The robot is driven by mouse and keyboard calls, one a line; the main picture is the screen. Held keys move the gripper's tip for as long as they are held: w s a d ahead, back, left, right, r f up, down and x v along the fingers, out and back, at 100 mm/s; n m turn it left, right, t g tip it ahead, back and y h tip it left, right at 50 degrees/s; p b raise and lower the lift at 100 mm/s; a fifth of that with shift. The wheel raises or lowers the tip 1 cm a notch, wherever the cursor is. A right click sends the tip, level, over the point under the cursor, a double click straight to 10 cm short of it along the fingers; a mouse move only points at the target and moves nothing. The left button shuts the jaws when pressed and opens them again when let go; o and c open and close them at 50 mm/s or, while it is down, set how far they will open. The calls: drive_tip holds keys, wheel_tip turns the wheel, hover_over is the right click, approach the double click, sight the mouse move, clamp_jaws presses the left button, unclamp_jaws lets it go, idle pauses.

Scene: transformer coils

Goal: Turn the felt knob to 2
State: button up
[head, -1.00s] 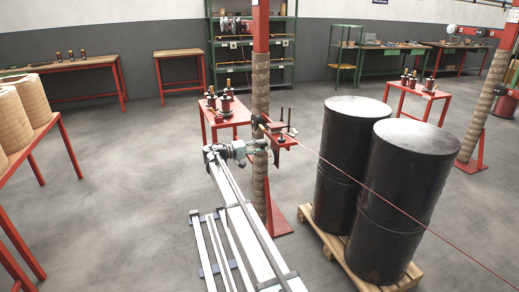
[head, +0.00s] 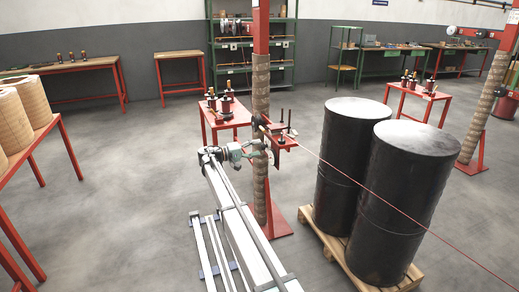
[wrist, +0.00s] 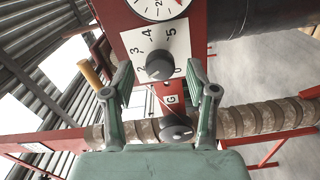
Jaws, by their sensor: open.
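A dark round knob (wrist: 159,64) sits on a white plate (wrist: 140,42) with printed numbers up to 5, tilted in the wrist view. I take it for the felt knob, but no name is readable. The direction of its pointer is too small to tell. My gripper (wrist: 160,70) is open, with one green-grey finger on each side of the knob. I cannot tell if the fingers touch it. In the head view my gripper (head: 262,148) is at the red unit on the wrapped post, and the knob is hidden there.
A second dark knob (wrist: 177,129) lies below, between my fingers' bases. A white gauge (wrist: 158,5) is above the plate. The wrapped post (head: 260,90) stands right beside my arm. Two black drums (head: 345,150) on a pallet stand to the right, with a red line passing in front.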

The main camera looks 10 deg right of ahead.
drive_tip(key=v, duration=0.9)
drive_tip(key=shift+a, duration=0.4)
drive_tip(key=s+d+f+n+g+y, duration=0.1)
drive_tip(key=s+d+f+y, duration=0.15)
drive_tip(key=s+f, duration=0.9)
drive_tip(key=s+d+f+n+g+y, duration=0.15)
drive_tip(key=s+f+y, duration=0.25)
drive_tip(key=s+f, duration=0.7)
drive_tip(key=s+d+f+n+g+y, duration=0.1)
drive_tip(key=s+d+f+y, duration=0.45)
drive_tip(key=f, duration=1.05)
drive_tip(key=s+f+g+y, duration=0.1)
drive_tip(key=s+f, duration=0.3)
drive_tip(key=s, duration=0.5)
drive_tip(key=s+f+m+g+y, duration=0.15)
drive_tip(key=s+f, duration=0.25)
drive_tip(key=s, duration=0.5)
drive_tip(key=s+f+g, duration=0.2)
drive_tip(key=s+f, duration=0.2)
drive_tip(key=s, duration=0.5)
drive_tip(key=s+d+f+m+g+y, duration=0.2)
drive_tip(key=s+g+y, duration=0.1)
drive_tip(key=s, duration=2.3)
wheel_tip(320, 180, up, 15)
drive_tip(key=w+p, duration=0.1)
drive_tip(key=p, duration=1.4)
drive_tip(key=shift+w+d+f+p, duration=0.25)
drive_tip(key=shift+p, duration=0.15)
